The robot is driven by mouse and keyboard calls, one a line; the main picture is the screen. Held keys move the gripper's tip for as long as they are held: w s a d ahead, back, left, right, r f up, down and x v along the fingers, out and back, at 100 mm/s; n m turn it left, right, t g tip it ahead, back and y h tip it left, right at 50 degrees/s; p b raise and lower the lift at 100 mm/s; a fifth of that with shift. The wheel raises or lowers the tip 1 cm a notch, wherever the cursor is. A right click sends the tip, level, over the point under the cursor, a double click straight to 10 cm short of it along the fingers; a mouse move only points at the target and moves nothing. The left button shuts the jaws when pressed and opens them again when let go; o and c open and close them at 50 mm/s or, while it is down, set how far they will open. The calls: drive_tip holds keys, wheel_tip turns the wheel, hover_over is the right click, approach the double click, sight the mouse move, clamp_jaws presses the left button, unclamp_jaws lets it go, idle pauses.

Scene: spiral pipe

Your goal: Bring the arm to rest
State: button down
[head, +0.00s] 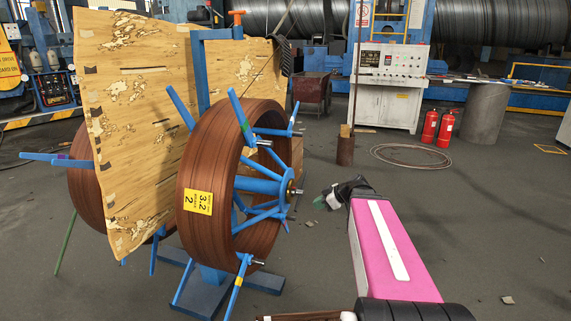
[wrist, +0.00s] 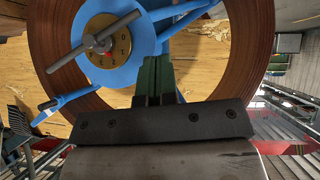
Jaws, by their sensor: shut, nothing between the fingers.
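My arm reaches out from the lower right of the head view as a pink link with a white stripe. At its far end is my dark gripper (head: 322,202), small and partly hidden by the arm, in front of and to the right of the coil reel. In the wrist view my gripper (wrist: 155,62) shows two greenish fingers together above a dark plate. It is shut and empty. Behind the fingers is the reel's blue hub (wrist: 122,30) inside the brown coil (wrist: 52,60). I cannot tell the exact gap between fingers and reel.
The brown coil (head: 185,215) on blue spokes stands left of my arm, with a worn wooden board (head: 130,110) behind. A white control cabinet (head: 388,90), red extinguishers (head: 430,127) and a loose wire ring (head: 412,156) are farther back. Floor right of my arm is mostly clear.

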drive_tip(key=s+a+f+m+g+h, duration=0.1)
drive_tip(key=s+f+m+g+h, duration=0.4)
drive_tip(key=s+f+m+h, duration=0.4)
drive_tip(key=shift+s+f+m, duration=1.3)
drive_tip(key=shift+f+m, duration=1)
drive_tip(key=shift+f, duration=0.7)
